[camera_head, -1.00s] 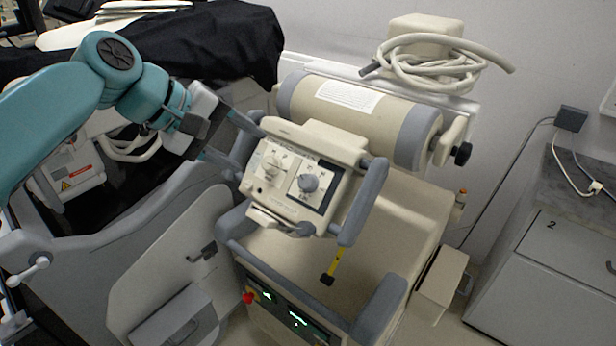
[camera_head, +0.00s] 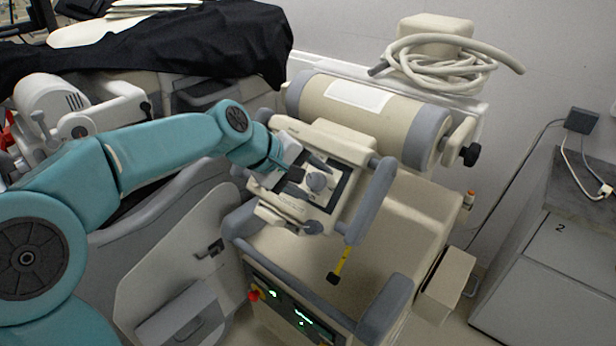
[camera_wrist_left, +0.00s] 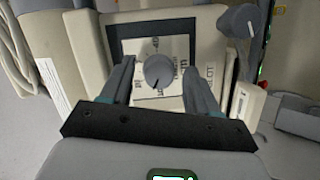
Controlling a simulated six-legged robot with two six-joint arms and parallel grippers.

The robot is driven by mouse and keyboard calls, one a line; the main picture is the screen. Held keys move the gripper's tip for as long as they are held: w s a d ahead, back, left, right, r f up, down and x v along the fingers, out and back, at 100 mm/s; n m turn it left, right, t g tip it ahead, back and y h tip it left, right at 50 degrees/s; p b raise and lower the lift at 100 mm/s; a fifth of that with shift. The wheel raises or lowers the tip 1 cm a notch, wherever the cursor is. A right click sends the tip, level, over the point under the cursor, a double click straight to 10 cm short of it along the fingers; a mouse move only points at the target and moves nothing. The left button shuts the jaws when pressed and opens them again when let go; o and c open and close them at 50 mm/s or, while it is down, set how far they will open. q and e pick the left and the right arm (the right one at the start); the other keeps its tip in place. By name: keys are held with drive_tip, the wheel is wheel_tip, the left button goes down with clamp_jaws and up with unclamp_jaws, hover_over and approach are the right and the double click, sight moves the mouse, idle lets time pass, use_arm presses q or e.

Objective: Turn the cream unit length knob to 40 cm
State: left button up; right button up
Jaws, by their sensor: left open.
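The cream unit (camera_head: 345,147) has a tilted control panel in the middle of the head view. On it is a round grey knob (camera_head: 316,182) on a white scale plate with a dark frame. The paler second dial is hidden behind the gripper. My right gripper is not in view.
Grey handle bars (camera_head: 370,201) flank the panel. A yellow tape (camera_head: 342,262) hangs below it. A cream cylinder (camera_head: 365,105) and a coiled hose (camera_head: 440,68) are behind. A red knob (camera_head: 254,295) sits on the lower front. A grey cabinet (camera_head: 545,265) stands right.

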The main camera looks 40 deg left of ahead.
use_arm(q)
drive_tip(key=shift+w, duration=0.1)
drive_tip(key=shift+w, duration=0.1)
drive_tip(key=shift+c, duration=0.2)
drive_tip(key=c, duration=1)
